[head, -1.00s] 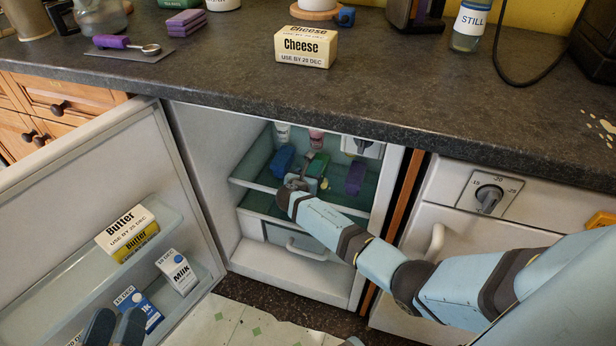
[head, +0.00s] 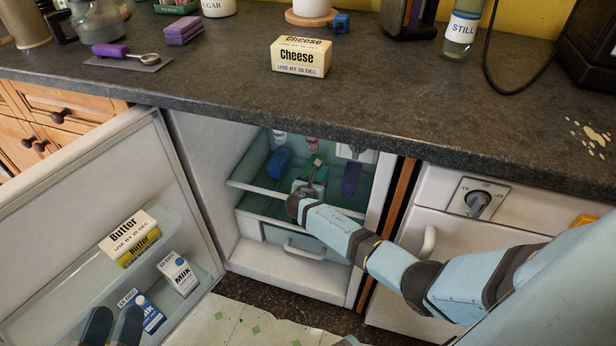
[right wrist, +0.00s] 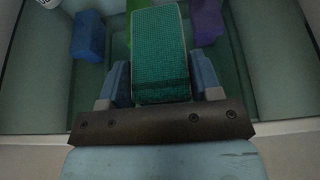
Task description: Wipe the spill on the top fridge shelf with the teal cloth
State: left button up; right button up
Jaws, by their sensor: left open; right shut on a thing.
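The teal cloth (right wrist: 160,50) shows in the right wrist view as a textured block between the fingers of my right gripper (right wrist: 160,85). My right gripper is shut on it. In the head view my right gripper (head: 314,178) reaches into the open fridge, over the top shelf (head: 250,186). I cannot tell whether the cloth touches the shelf. I see no spill on the shelf now; the gripper and cloth cover part of it. My left gripper (head: 112,326) is open and empty at the bottom left, near the fridge door.
On the shelf, a blue item (head: 279,163) stands left of my right gripper, a purple item (head: 351,179) right, and a green item (head: 315,161) behind. The open door (head: 60,200) holds butter (head: 130,238) and milk cartons (head: 178,273). The counter edge (head: 300,133) overhangs the fridge.

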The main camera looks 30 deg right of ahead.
jog(key=shift+s+d+r, duration=0.15)
jog(key=shift+s+d, duration=0.15)
jog(key=shift+d, duration=0.3)
jog(key=shift+d, duration=0.15)
